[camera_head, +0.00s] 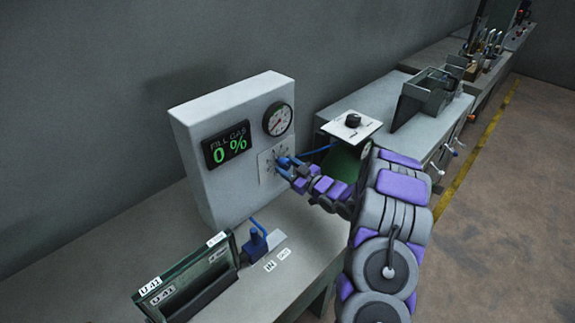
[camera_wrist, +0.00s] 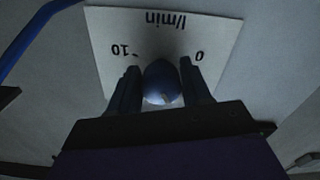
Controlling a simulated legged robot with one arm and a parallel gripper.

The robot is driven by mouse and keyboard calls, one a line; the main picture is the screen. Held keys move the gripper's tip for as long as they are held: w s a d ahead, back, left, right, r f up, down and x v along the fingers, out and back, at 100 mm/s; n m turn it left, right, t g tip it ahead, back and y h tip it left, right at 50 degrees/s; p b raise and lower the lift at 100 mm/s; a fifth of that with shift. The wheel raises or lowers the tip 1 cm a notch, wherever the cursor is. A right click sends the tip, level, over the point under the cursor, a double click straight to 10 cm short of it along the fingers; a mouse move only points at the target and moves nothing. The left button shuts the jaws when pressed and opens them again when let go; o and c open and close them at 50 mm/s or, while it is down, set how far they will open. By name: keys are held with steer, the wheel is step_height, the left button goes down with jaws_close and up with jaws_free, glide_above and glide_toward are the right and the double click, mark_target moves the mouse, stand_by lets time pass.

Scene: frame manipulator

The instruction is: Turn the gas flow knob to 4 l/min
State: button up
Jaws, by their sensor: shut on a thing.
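The gas flow knob (camera_wrist: 162,82) is a rounded blue knob on a pale dial plate (camera_wrist: 205,35). In the wrist view the plate appears upside down, with "l/min", "10" and "0" readable. My gripper (camera_wrist: 162,88) has one dark finger on each side of the knob and is shut on it. In the head view my gripper (camera_head: 284,164) is at the dial plate (camera_head: 264,166) on the front of the white gas box (camera_head: 208,181), and the fingers largely cover the knob. The knob's pointer setting cannot be read. The box's display (camera_head: 227,145) reads "FILL GAS 0 %".
A round gauge (camera_head: 277,119) sits above the dial. A glass frame (camera_head: 190,278) labelled U-41 and a blue valve handle (camera_head: 258,238) stand on the bench in front. A blue hose (camera_head: 317,150) runs right from the dial area. A plate with a black knob (camera_head: 353,121) is farther right.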

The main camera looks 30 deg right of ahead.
steer(key=shift+r+m+p, duration=0.25)
steer(key=shift+m+p, duration=0.25)
steer(key=shift+p, duration=0.35)
steer(key=shift+f+m+p, duration=0.15)
steer(key=shift+m+p, duration=0.15)
steer(key=shift+p, duration=0.05)
steer(key=o, duration=1)
steer(key=shift+c, duration=0.2)
steer(key=shift+s, duration=0.1)
steer(key=p+v, duration=0.1)
steer(key=v, duration=1.6)
steer(key=shift+p, duration=0.3)
steer(key=shift+d+f, duration=0.1)
steer(key=shift+d, duration=0.05)
